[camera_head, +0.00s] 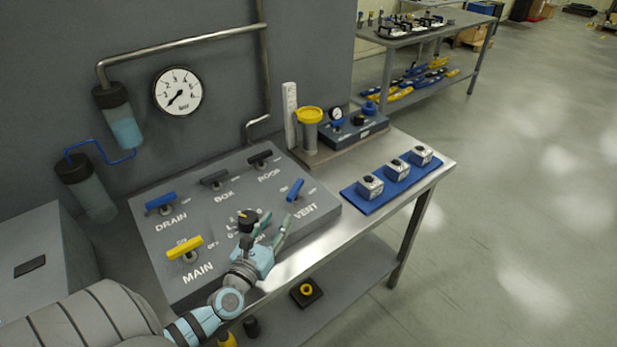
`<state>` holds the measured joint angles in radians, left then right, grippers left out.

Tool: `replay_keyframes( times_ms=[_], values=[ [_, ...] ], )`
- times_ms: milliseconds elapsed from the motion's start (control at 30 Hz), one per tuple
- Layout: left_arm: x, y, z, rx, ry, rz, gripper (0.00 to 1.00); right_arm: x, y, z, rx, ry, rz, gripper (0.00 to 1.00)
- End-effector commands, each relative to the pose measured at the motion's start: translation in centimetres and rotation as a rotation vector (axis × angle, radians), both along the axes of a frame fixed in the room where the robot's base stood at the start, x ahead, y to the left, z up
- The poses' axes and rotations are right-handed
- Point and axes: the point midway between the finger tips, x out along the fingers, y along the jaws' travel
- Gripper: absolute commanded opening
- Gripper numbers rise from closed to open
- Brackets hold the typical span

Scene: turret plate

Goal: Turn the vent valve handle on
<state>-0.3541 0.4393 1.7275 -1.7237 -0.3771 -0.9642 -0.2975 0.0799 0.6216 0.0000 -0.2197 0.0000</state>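The vent valve handle (296,190) is a short blue lever near the right edge of the grey valve panel (328,206), above the word VENT. It stands steeply, tilted a little to the right at its top, with small labels on both sides. My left gripper (279,217) is over the lower right part of the panel, just below and left of the vent handle. Its two green fingers are spread apart with nothing between them. It appears apart from the handle. Part of the lettering in the panel's middle is hidden by my gripper. My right gripper is not in view.
Blue DRAIN (160,201), yellow MAIN (185,247) and black BOX (214,178) and ROOF (259,156) handles share the panel. A black-topped knob (247,218) is beside my gripper. A blue mat (378,200) with three small grey units lies right.

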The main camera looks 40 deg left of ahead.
Motion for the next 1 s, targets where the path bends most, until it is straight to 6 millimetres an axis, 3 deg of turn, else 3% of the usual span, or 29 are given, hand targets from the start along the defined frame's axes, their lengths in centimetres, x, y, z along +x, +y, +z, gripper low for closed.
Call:
replay_keyframes(
  times_ms=[167,367,700,1000],
  values=[
    [2.0,0.5,0.1,0.0,-0.002,0.001,0.35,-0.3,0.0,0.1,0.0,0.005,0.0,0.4],
    [6.1,1.5,0.0,0.0,-0.003,0.002,0.35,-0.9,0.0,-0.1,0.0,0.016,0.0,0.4],
    [12.3,3.1,-0.4,0.0,-0.002,0.001,0.35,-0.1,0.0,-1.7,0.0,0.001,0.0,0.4],
    [13.9,3.5,-0.2,-0.001,0.0,0.0,0.35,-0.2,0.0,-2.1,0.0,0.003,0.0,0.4]
  ],
)
